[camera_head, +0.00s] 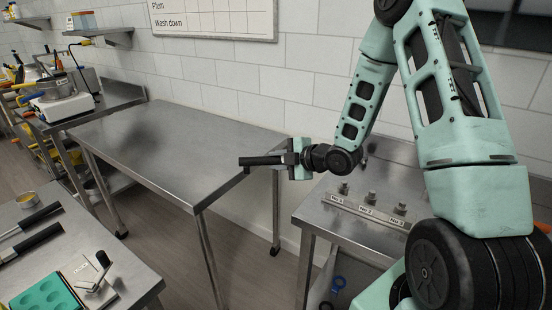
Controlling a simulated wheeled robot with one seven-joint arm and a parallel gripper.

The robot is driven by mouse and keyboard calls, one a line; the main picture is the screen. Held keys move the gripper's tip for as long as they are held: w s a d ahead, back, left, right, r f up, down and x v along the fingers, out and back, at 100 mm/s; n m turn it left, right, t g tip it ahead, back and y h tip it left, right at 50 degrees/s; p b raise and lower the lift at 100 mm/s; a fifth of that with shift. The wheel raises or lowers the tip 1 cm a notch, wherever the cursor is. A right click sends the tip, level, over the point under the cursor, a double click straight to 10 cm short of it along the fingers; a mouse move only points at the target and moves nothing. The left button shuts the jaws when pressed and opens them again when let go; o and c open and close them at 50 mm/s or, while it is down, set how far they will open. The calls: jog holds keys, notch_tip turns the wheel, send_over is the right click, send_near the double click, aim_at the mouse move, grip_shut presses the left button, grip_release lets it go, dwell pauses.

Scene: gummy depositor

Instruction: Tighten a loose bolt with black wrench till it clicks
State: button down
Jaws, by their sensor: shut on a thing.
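My gripper (291,159) is in mid-picture, over the gap between two steel tables. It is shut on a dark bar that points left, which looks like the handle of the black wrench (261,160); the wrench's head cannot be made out. Three upright bolts stand in a row on the right table, behind a strip marked No 1, No 2 and No 3: the left bolt (343,187), the middle bolt (372,197) and the right bolt (400,208). The gripper is up and left of them, apart from them. I cannot tell which bolt is loose.
The long steel table (165,140) in the middle is bare. The near left table (75,225) holds black-handled tools (38,216), a green mould (45,296) and a small lever device (97,280). A hot plate with a pan (62,95) stands at the far left.

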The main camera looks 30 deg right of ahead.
jog(key=shift+b, duration=0.4)
jog(key=shift+f+b, duration=0.35)
notch_tip(320, 180, down, 4)
jog(key=b, duration=0.4)
jog(key=shift+r, duration=0.15)
jog(key=shift+b, duration=0.3)
